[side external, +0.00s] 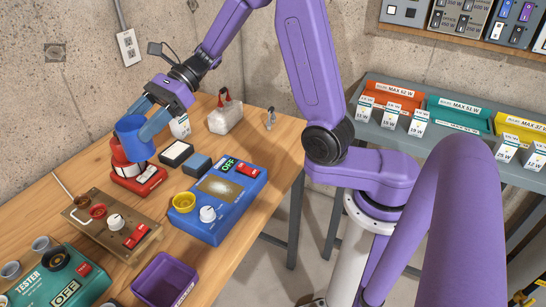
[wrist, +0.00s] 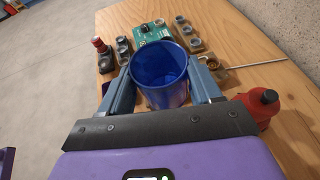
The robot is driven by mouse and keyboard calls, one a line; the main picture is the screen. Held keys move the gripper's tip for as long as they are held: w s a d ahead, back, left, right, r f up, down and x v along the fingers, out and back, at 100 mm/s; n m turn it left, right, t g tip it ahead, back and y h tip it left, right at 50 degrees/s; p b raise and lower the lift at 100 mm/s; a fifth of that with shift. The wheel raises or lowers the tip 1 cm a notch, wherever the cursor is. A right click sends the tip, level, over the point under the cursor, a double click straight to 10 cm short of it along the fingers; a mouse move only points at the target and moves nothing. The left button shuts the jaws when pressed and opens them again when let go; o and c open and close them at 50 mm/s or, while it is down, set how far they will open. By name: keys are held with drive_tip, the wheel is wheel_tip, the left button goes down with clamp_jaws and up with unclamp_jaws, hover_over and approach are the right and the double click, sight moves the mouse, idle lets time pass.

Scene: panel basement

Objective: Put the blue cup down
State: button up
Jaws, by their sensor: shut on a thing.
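The blue cup (side external: 131,140) is held between the two blue-grey fingers of my gripper (side external: 147,119), at the left part of the wooden workbench. In the wrist view the cup (wrist: 160,78) sits between the fingertips of my gripper (wrist: 161,88), its open mouth facing the camera, and it looks empty inside. In the side view the cup overlaps a red device (side external: 138,181); I cannot tell whether the cup touches it or is held above the bench.
A blue box with an OFF display (side external: 220,204), a brown panel (side external: 112,226), a green tester (side external: 62,275) and a purple tray (side external: 166,280) crowd the bench (side external: 275,150). A red bottle-like thing (wrist: 262,106) stands right of the gripper in the wrist view.

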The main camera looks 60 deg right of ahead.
drive_tip(key=s+a+f+n+g+h, duration=0.1)
drive_tip(key=s+f+n+g+h, duration=0.25)
drive_tip(key=s+n+g, duration=0.7)
drive_tip(key=s+d+f+n+g+h, duration=0.3)
drive_tip(key=s+d+n+g+h, duration=0.4)
drive_tip(key=n+h, duration=0.4)
drive_tip(key=s+d+r+n+t+h, duration=0.2)
drive_tip(key=s+d+n+t+h, duration=0.1)
drive_tip(key=d+n+t+h, duration=0.95)
drive_tip(key=w+d+r+n+t+y, duration=0.1)
drive_tip(key=w+d+r+n+t, duration=0.5)
drive_tip(key=d+r+n+t, duration=0.3)
drive_tip(key=shift+n+g+y, duration=0.3)
drive_tip(key=shift+n+g, duration=0.1)
drive_tip(key=shift+g, duration=0.1)
drive_tip(key=shift+s+a+f, duration=0.1)
drive_tip(key=shift+s+f, duration=0.05)
drive_tip(key=shift+f, duration=11.3)
